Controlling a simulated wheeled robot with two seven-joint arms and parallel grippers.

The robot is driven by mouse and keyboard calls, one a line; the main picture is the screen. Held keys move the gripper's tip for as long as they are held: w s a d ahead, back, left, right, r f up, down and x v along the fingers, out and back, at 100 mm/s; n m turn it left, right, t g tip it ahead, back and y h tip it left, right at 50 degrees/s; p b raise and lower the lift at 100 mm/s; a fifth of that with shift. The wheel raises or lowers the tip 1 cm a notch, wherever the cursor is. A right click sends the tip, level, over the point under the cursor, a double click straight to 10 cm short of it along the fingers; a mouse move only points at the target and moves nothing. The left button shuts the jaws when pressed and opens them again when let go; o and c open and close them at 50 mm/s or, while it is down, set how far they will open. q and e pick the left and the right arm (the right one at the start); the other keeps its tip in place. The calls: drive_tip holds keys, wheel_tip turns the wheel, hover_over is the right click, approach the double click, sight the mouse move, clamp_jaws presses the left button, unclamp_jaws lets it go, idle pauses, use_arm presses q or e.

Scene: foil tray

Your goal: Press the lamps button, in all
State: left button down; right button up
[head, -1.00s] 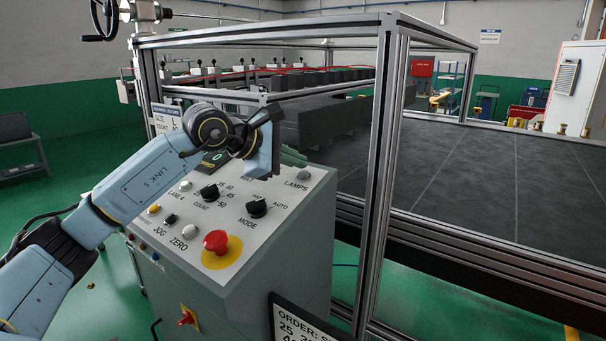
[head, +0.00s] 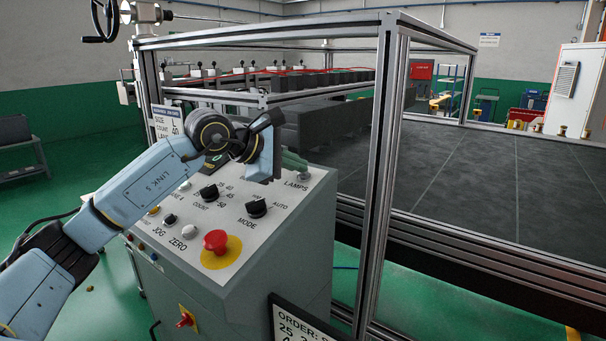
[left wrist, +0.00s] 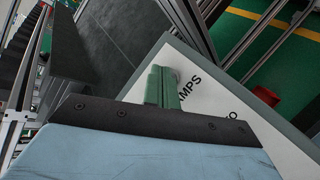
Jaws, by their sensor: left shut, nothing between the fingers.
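The control panel (head: 262,228) is a sloped pale plate on a grey-green cabinet. Its LAMPS label (head: 296,185) shows near the top right corner, and part of it also shows in the left wrist view (left wrist: 190,86). The grey lamps button (left wrist: 176,75) peeks out beside my green fingers in the left wrist view; in the head view the fingers largely cover it. My left gripper (head: 297,163) is shut and empty, with its fingertips right at the button. I cannot tell whether they touch it or whether it is pressed in. My right gripper is not in view.
A red emergency button (head: 215,241) on a yellow disc, a MODE knob (head: 256,208), a COUNT knob (head: 210,193) and a ZERO button (head: 190,232) share the panel. A metal frame post (head: 378,180) stands close to the panel's right.

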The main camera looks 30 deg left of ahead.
use_arm(q)
drive_tip(key=shift+f, duration=0.3)
idle(0.4)
drive_tip(key=shift+s+r+p, duration=0.2)
drive_tip(key=shift+r+p, duration=0.1)
drive_tip(key=shift+r, duration=0.6)
drive_tip(key=shift+r, duration=0.1)
drive_tip(key=r+p, duration=0.1)
drive_tip(key=s+r, duration=0.1)
drive_tip(key=r, duration=0.1)
drive_tip(key=r+p, duration=0.1)
drive_tip(key=shift+s+a+r+p, duration=0.1)
drive_tip(key=shift+s+r+p, duration=0.15)
drive_tip(key=shift+r+p, duration=0.05)
idle(0.4)
